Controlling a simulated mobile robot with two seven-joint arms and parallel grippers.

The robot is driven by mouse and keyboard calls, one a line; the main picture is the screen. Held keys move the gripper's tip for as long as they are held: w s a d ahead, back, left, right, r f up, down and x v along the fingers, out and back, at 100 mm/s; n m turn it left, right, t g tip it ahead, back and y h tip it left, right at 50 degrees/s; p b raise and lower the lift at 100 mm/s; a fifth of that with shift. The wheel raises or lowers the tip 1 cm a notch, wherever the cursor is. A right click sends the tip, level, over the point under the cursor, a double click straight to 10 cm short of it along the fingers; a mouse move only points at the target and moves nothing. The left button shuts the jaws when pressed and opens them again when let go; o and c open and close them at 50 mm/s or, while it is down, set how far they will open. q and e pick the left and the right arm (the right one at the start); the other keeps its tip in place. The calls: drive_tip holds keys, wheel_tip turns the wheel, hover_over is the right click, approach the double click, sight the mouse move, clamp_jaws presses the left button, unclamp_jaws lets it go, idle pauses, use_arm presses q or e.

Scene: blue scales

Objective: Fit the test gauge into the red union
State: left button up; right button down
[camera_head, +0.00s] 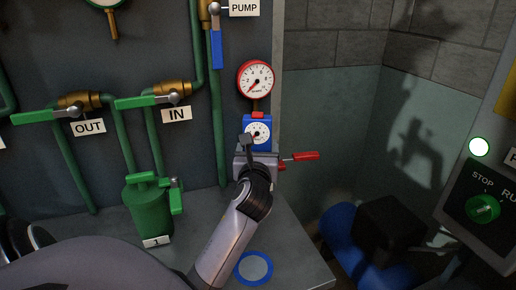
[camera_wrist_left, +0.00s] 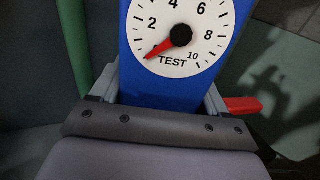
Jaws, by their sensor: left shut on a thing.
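The test gauge (camera_head: 257,126) is a blue block with a white dial. In the left wrist view, the gauge (camera_wrist_left: 135,84) reads TEST and its red needle points to the lower left. My left gripper (camera_head: 257,160) is shut on its lower part, with one finger on each side. The gauge stands upright in front of the panel. A small red piece (camera_head: 258,114), which looks like the red union, shows right at its top edge, below a brass stem. I cannot tell whether the gauge is seated in it or only in front of it. My right gripper is not in view.
A red-rimmed gauge (camera_head: 255,79) is just above. A red lever (camera_head: 301,157) sticks out right of the gripper. A green pipe (camera_head: 219,130) runs close on the left. A green canister (camera_head: 148,207) and a blue ring (camera_head: 253,268) are on the bench. A control box (camera_head: 482,205) is at right.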

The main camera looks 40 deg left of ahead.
use_arm(q)
drive_tip(key=shift+f, duration=0.25)
drive_tip(key=o, duration=1.3)
drive_tip(key=shift+s+d+r, duration=0.1)
drive_tip(key=shift+s+r, duration=0.05)
drive_tip(key=shift+r, duration=0.2)
drive_tip(key=v, duration=1.1)
drive_tip(key=shift+s+d, duration=0.2)
drive_tip(key=shift+s, duration=0.05)
